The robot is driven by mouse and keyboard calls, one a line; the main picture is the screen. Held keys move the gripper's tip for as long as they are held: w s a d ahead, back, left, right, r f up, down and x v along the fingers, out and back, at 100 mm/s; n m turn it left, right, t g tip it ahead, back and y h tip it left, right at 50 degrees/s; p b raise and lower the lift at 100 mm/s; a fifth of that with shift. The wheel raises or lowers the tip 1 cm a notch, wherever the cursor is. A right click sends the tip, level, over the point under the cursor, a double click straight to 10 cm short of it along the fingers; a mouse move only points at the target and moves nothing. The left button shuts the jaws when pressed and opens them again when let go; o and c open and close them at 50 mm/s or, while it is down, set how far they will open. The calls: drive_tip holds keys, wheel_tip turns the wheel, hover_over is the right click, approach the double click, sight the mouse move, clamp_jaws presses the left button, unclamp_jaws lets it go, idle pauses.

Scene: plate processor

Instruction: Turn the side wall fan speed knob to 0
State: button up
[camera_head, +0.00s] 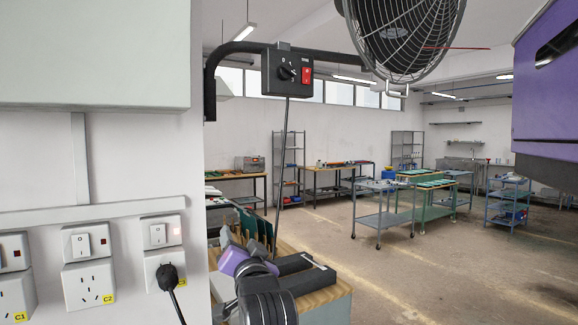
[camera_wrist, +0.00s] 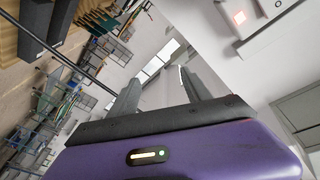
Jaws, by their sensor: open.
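The fan speed knob (camera_head: 287,73) is a black knob on a small dark control box (camera_head: 271,89) with a red switch (camera_head: 306,76) to its right. A white 0 mark shows at the knob's upper left. The wall fan (camera_head: 405,35) is at the upper right of the box, on a black bracket. My gripper (camera_wrist: 160,92) is open and empty in the wrist view, with its two grey fingers apart. In the head view its purple body shows low, well below the box and apart from it. I cannot make out the knob in the wrist view.
A white wall with sockets, switches (camera_head: 89,240) and a black plug (camera_head: 167,276) is at the left. A thin cable (camera_head: 281,155) hangs from the box. A wooden-topped bench (camera_head: 318,275) stands below. A purple machine (camera_head: 545,95) juts in at the right.

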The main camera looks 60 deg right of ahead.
drive_tip(key=s+d+r+m+g+h+p, duration=0.15)
drive_tip(key=d+r+m, duration=0.4)
drive_tip(key=r, duration=0.65)
drive_tip(key=m+t+y+p, duration=0.3)
drive_tip(key=m+y+p, duration=0.15)
drive_tip(key=m, duration=0.45)
approach(288, 69)
drive_tip(key=x, duration=0.3)
drive_tip(key=shift+y, duration=0.4)
drive_tip(key=x, duration=0.3)
drive_tip(key=p+x, duration=0.1)
drive_tip(key=shift+w+d+r, duration=0.25)
drive_tip(key=shift+d+r, duration=0.1)
drive_tip(key=shift+r, duration=0.05)
drive_tip(key=shift+m+x, duration=0.25)
drive_tip(key=shift+x, duration=0.65)
drive_tip(key=shift+f, duration=0.15)
drive_tip(key=shift+c, duration=0.3)
clamp_jaws()
